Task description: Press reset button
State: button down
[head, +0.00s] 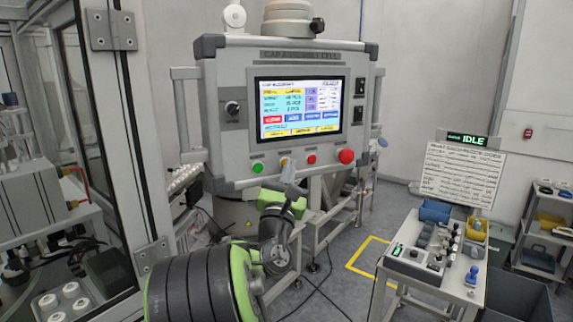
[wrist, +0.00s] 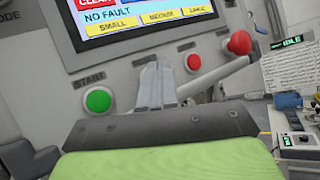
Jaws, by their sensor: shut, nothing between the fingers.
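The control panel (head: 222,60) carries a row of buttons under its screen. A green button (head: 257,168) is at left, labelled START in the wrist view (wrist: 98,101). A small red button (head: 311,159) and a large red mushroom button (head: 346,156) are to the right. Between green and small red, a bit of an amber button (head: 284,160) shows behind my fingertips; I cannot read its label, and the wrist view hides it behind the fingers. My gripper (head: 291,166) is shut and empty, pointing at that spot. It also fills the lower wrist view (wrist: 154,70). I cannot tell whether it touches.
The lit screen (head: 298,108) reads NO FAULT in the wrist view. A cart (head: 440,285) with small parts and blue and yellow bins stands at right, near a sign showing IDLE (head: 473,140). A glass-doored machine frame (head: 105,130) is close at left.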

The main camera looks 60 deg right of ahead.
jog(key=shift+s+a, duration=0.1)
jog(key=shift+s, duration=0.05)
jog(key=shift+s+a, duration=0.2)
jog(key=s+a, duration=0.2)
jog(key=s, duration=0.1)
jog(key=s+a, duration=0.1)
jog(key=shift+s+a, duration=0.25)
jog(key=shift+s, duration=0.15)
dwell(0.8)
